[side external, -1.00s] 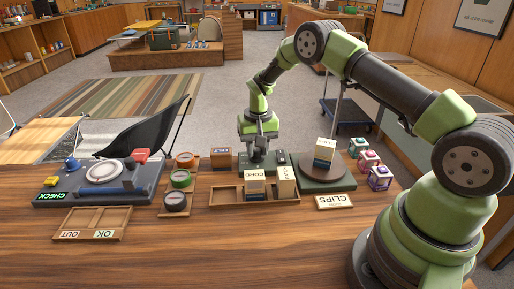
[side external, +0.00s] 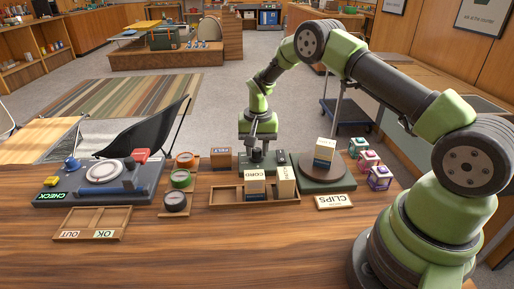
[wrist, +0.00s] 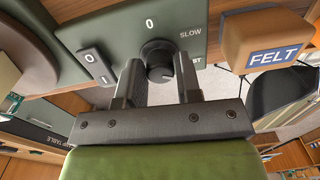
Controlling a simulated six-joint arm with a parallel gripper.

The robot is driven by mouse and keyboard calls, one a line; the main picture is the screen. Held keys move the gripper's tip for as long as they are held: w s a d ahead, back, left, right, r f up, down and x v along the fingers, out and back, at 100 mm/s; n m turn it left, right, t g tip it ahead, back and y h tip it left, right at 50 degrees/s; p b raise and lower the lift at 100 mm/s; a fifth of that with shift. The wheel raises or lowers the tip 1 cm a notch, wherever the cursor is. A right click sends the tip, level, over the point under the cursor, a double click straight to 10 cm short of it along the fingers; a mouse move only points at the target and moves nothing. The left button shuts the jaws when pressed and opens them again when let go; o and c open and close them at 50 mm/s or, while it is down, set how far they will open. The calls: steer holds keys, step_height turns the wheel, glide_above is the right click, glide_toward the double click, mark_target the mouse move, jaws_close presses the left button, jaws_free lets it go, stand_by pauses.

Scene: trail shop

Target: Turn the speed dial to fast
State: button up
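The speed dial (wrist: 158,60) is a dark round knob on a dark green panel (wrist: 120,30) in the wrist view. The panel reads "0" above the knob and "SLOW" to its upper right. Below that, a label ending in "ST" is partly hidden by my right finger. My gripper (wrist: 160,72) has its two fingers apart, one on each side of the knob. I cannot tell whether they touch it. In the side view my gripper (side external: 258,146) points down at the panel, and the knob is mostly hidden there.
A rocker switch (wrist: 95,65) sits beside the dial. A FELT box (wrist: 265,42) is close by on the other side. A round turntable (side external: 328,172) carries a box (side external: 325,150). A wooden tray (side external: 228,196) with labelled boxes stands in front of the panel.

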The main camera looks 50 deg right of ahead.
steer(key=o, duration=0.3)
step_height(320, 180, up, 10)
steer(key=shift+s+d, duration=0.1)
stand_by(0.4)
step_height(320, 180, up, 10)
steer(key=n+t, duration=0.1)
steer(key=t, duration=0.1)
glide_above(258, 150)
steer(key=s+a, duration=0.3)
steer(key=a, duration=0.1)
steer(key=s+a+r+n+t, duration=0.2)
steer(key=s+a+r, duration=0.1)
steer(key=s+r, duration=0.4)
steer(key=s+a+n+t, duration=0.1)
steer(key=s, duration=0.4)
steer(key=s+a+t+y, duration=0.1)
steer(key=s+a, duration=0.1)
steer(key=s, duration=0.3)
steer(key=s+a+r+n+t, duration=0.1)
steer(key=s, duration=0.4)
steer(key=shift+s+a+n+y, duration=0.25)
steer(key=shift+a+n+y, duration=0.05)
steer(key=shift+a+y, duration=0.1)
